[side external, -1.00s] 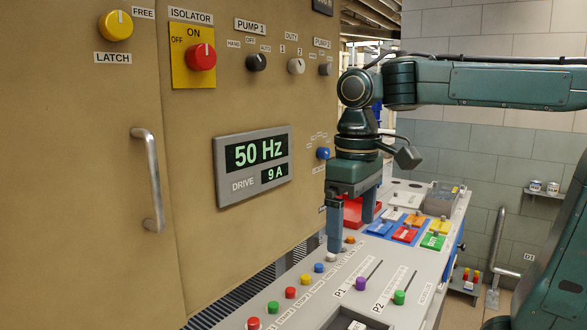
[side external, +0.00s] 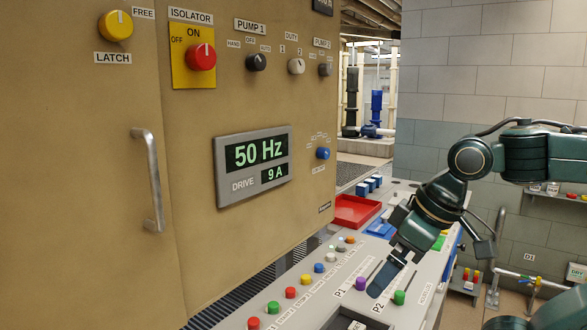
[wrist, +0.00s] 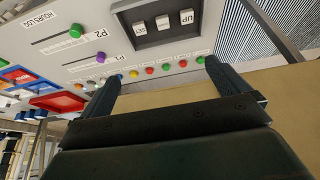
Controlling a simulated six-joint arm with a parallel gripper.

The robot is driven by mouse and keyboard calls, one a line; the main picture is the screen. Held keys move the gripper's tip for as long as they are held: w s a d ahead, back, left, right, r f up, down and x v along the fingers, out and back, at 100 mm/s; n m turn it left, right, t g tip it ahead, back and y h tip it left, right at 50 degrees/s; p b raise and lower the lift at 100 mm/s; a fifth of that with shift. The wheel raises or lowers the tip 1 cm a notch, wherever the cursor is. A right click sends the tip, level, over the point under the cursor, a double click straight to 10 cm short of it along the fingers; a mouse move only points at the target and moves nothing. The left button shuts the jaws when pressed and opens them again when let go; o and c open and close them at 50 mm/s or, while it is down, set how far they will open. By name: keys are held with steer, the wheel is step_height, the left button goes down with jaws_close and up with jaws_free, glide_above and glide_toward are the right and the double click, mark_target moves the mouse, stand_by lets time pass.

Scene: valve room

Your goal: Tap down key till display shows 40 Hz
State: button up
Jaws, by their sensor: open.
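The drive display (side external: 252,165) on the cabinet front reads 50 Hz, with 9 A below it. In the wrist view the dark key panel (wrist: 150,40) lies at the top, with white keys SET (wrist: 140,29), the middle key (wrist: 163,23) whose lettering is too small to read surely, and UP (wrist: 187,18). In the side view only part of the panel's dark frame (side external: 357,317) shows at the bottom edge. My gripper (side external: 380,288) is tilted over the desk near the P1 and P2 sliders. In the wrist view my gripper (wrist: 160,75) is open and empty, apart from the keys.
The purple P1 knob (side external: 361,284) and green P2 knob (side external: 399,297) stand close to my fingers. A row of coloured buttons (side external: 290,292) runs along the cabinet side. A red tray (side external: 355,210) lies farther back. A door handle (side external: 152,180) projects from the cabinet.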

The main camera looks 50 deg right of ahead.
steer(key=shift+s+f+t, duration=0.3)
steer(key=shift+s+f, duration=0.05)
steer(key=shift+f, duration=0.15)
